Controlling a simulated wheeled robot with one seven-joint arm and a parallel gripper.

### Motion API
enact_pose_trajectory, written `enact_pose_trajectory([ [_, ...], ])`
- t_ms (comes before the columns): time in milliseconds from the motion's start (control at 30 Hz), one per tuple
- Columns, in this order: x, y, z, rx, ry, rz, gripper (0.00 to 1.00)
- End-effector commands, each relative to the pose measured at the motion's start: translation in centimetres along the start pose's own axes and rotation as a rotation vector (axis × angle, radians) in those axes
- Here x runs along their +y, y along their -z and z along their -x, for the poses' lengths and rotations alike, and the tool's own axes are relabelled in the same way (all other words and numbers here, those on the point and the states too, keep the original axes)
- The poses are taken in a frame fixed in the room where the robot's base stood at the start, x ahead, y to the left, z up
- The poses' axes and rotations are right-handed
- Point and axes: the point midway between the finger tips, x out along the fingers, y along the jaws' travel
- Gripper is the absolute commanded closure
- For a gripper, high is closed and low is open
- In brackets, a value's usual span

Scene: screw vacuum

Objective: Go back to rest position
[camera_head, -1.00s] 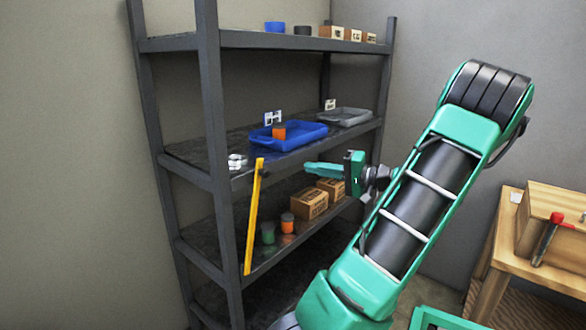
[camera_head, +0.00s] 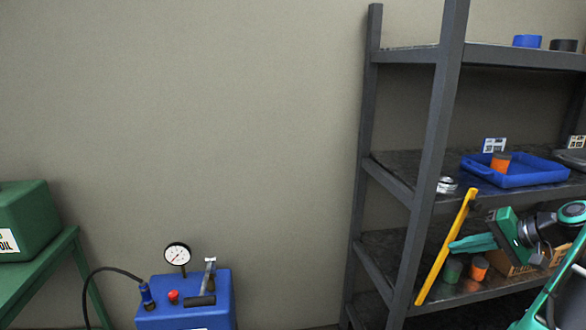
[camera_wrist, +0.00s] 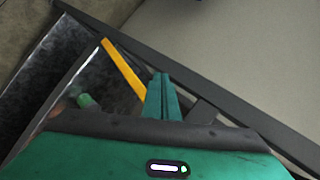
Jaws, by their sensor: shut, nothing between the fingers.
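My gripper (camera_head: 453,247) is at the lower right of the head view, in front of the shelf rack (camera_head: 425,190). Its green fingers are together, with nothing between them, and point left towards a yellow bar (camera_head: 445,247) that stands slanted at the rack's front. In the picture the fingertips come close to the bar; whether they touch it I cannot tell. In the wrist view the closed fingers (camera_wrist: 161,80) show in the middle, with the yellow bar (camera_wrist: 124,68) to their left. Part of my arm is cut off at the right edge.
A blue tray (camera_head: 520,178) with an orange cylinder (camera_head: 500,162) is on the middle shelf. Green (camera_head: 452,271) and orange (camera_head: 478,270) cylinders stand below. A blue pump box (camera_head: 185,305) with a gauge (camera_head: 177,254) is at bottom centre-left, a green case (camera_head: 38,220) at far left.

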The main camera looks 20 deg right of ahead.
Motion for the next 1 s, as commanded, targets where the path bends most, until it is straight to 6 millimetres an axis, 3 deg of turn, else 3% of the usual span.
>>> enact_pose_trajectory([
  [200, -0.9, -4.3, -2.8, -0.127, -0.190, 0.075, 1.00],
  [400, -1.3, -8.1, -3.5, -0.209, -0.348, 0.137, 1.00],
  [667, -2.0, -12.5, -2.7, -0.278, -0.525, 0.216, 1.00],
  [1000, -2.6, -17.9, 0.2, -0.325, -0.695, 0.299, 1.00],
])
